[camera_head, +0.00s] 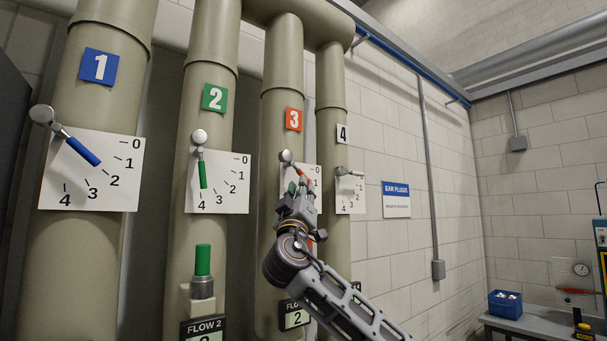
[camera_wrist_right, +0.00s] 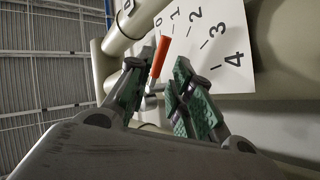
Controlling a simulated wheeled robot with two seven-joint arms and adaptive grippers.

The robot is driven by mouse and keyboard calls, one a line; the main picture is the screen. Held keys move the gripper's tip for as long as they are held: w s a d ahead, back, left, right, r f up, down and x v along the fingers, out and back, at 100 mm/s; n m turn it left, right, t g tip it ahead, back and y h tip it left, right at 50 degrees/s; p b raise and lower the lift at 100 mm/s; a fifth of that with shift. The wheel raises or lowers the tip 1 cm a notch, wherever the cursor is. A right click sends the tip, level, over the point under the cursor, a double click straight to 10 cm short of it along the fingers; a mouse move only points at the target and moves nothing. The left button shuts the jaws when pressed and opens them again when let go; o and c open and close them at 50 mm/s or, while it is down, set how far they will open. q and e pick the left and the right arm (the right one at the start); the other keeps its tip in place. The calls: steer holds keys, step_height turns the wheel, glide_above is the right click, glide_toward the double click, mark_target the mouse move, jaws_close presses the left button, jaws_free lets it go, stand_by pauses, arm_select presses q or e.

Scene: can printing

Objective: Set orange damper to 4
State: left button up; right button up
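The orange damper's handle (camera_wrist_right: 160,57) is a short orange lever on a metal stem at pipe 3. In the right wrist view it points toward the 0 and 1 end of its white dial (camera_wrist_right: 222,40), well away from the 4. In the head view the dial (camera_head: 313,172) is partly hidden by my right gripper. My right gripper (camera_wrist_right: 156,70) is open, with one finger on each side of the orange handle and its fingertips close to it. The right gripper (camera_head: 297,190) also shows in the head view, just below the handle. I cannot tell whether it touches the handle. My left gripper is out of view.
Pipe 2's green handle (camera_head: 203,174) points near 4, and pipe 1's blue handle (camera_head: 84,152) points near 2. Pipe 4's small dial (camera_head: 350,192) stands close to the right. A bench with a blue bin (camera_head: 505,305) is at far right.

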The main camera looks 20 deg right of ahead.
steer(key=shift+p+x, duration=1.4)
steer(key=shift+x, duration=1.95)
jaws_close()
